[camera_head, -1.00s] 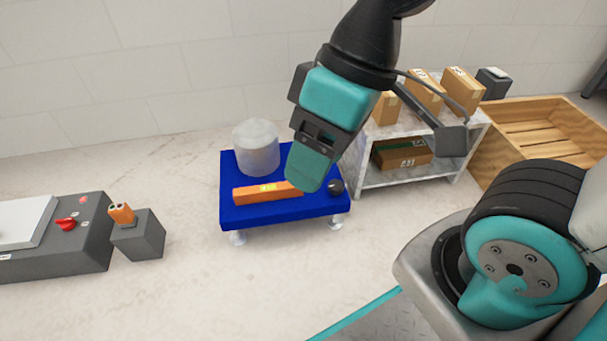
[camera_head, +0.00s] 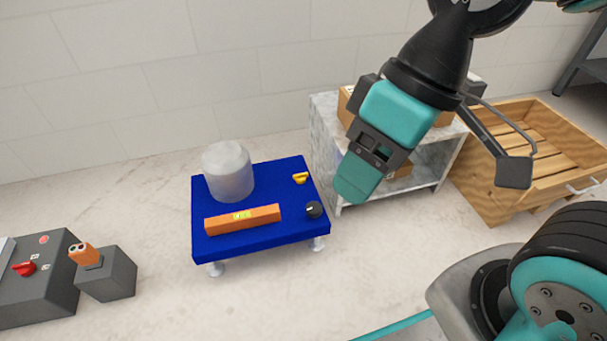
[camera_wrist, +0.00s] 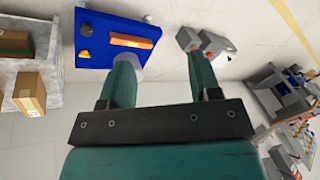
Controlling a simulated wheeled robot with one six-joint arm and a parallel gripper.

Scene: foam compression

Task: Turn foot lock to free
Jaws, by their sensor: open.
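A blue platform (camera_head: 250,232) on short feet carries a black round knob (camera_head: 314,210) with a pale mark, near its right front corner. A small yellow lever or knob (camera_head: 300,178) sits behind it, near the right edge. I cannot tell which of these is the foot lock. In the wrist view the yellow piece (camera_wrist: 84,55) and the black knob (camera_wrist: 85,28) lie beyond the left finger. My gripper (camera_head: 355,180) is open and empty, to the right of and above the platform, apart from it. Its two fingers (camera_wrist: 160,68) are spread in the wrist view.
A marble shelf (camera_head: 322,125) with boxes and a wooden crate (camera_head: 478,165) are to the right. A grey control box (camera_head: 40,285) and small grey block (camera_head: 108,277) are left.

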